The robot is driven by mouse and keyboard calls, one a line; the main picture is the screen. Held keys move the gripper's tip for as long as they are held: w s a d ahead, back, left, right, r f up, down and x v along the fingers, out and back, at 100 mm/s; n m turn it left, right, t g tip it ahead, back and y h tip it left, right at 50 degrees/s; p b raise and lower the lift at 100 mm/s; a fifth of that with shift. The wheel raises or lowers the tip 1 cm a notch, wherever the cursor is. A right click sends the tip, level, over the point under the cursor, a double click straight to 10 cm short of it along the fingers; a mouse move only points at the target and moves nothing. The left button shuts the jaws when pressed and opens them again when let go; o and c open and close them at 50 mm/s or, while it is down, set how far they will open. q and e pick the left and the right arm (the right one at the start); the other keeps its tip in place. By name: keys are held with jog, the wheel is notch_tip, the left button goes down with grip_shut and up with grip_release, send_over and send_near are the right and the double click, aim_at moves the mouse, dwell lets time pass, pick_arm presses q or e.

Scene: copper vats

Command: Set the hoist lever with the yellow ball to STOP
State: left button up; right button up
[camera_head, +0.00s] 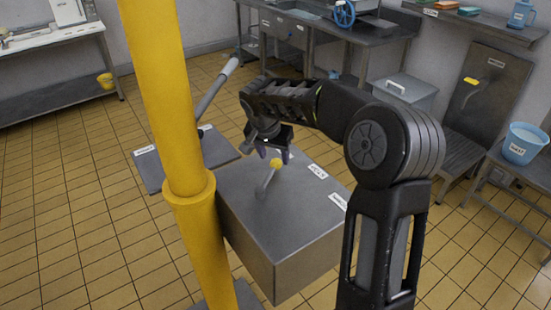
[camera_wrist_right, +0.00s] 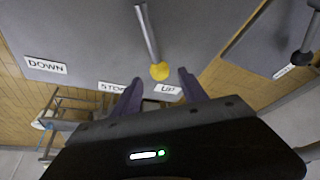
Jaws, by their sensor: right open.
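The hoist lever with the yellow ball stands on the grey steel box (camera_head: 290,225). Its yellow ball (camera_head: 276,163) shows in the head view just below my right gripper (camera_head: 277,153). In the right wrist view the lever's grey rod (camera_wrist_right: 147,35) ends in the yellow ball (camera_wrist_right: 159,71). The ball is nearest the UP label (camera_wrist_right: 168,89). The STOP label (camera_wrist_right: 112,87) is to its left, partly covered by a finger, and the DOWN label (camera_wrist_right: 45,65) is farther left. My right gripper (camera_wrist_right: 160,85) is open, its fingertips on either side of the ball's near side. My left gripper is not in view.
A yellow post (camera_head: 165,100) rises left of the box. Another lever with a light grey grip (camera_head: 229,67) stands on a low plate (camera_head: 148,175) behind it. A lidded steel bin (camera_head: 405,92) and a blue bucket (camera_head: 523,143) are at right. Tiled floor is free at left.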

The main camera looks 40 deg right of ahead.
aim_at(276, 161)
jog(key=shift+p+x, duration=0.35)
jog(key=shift+x, duration=1.6)
grip_shut()
